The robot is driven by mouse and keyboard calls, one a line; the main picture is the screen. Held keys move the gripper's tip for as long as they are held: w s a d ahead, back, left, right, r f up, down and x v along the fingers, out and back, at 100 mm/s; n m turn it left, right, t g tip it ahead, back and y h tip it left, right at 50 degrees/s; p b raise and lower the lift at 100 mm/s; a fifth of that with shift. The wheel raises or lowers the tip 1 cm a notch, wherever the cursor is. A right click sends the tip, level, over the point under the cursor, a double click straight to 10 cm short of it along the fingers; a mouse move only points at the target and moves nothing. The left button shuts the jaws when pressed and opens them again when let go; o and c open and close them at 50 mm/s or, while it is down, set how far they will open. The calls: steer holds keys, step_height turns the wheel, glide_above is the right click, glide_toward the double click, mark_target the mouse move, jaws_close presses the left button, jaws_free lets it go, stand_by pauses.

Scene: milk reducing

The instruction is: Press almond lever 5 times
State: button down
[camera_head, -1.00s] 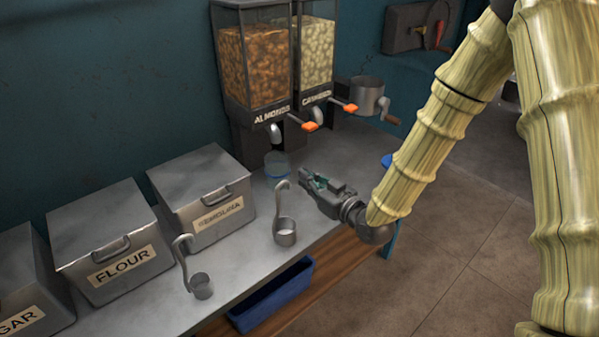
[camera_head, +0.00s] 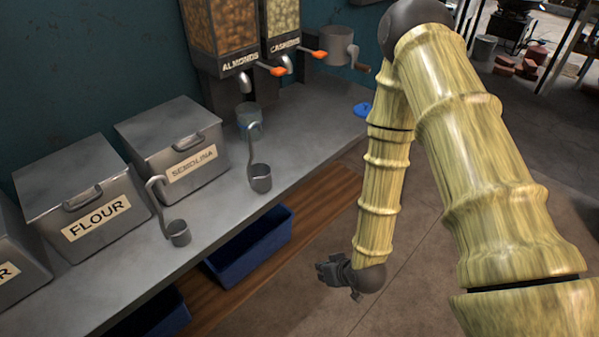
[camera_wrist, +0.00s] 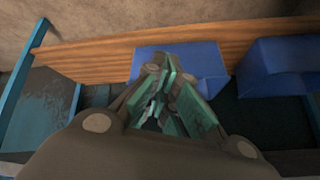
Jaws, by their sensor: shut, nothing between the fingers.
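The almond dispenser (camera_head: 220,33) stands at the back of the counter, full of brown nuts, with its top cut off by the picture edge. Its orange lever (camera_head: 270,69) sticks out to the right above a metal spout. The cashew dispenser (camera_head: 284,22) stands beside it with its own orange lever (camera_head: 314,53). A container (camera_head: 249,114) stands on the counter below the almond spout, partly behind a scoop. My gripper (camera_head: 325,272) is low, in front of the counter and well away from the levers. In the wrist view its fingers (camera_wrist: 163,112) are shut and empty.
Metal boxes marked flour (camera_head: 85,190) and semolina (camera_head: 175,145) stand on the counter (camera_head: 225,215). Blue bins (camera_head: 250,246) sit on the wooden shelf below. Floor in front is clear.

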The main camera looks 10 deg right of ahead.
steer(key=s+d+f+m+g+h+b, duration=0.1)
steer(key=s+d+f+g, duration=0.1)
steer(key=s+f, duration=0.2)
steer(key=s+d+f+g+h+b, duration=0.1)
steer(key=s+f, duration=0.3)
steer(key=s, duration=0.6)
steer(key=s+d+f+m+g+h+b, duration=0.1)
steer(key=s+d+f+g, duration=0.2)
steer(key=s, duration=0.4)
steer(key=shift+s+d+f+m, duration=0.3)
steer(key=shift+s+d+f, duration=0.05)
steer(key=shift+d+f, duration=0.25)
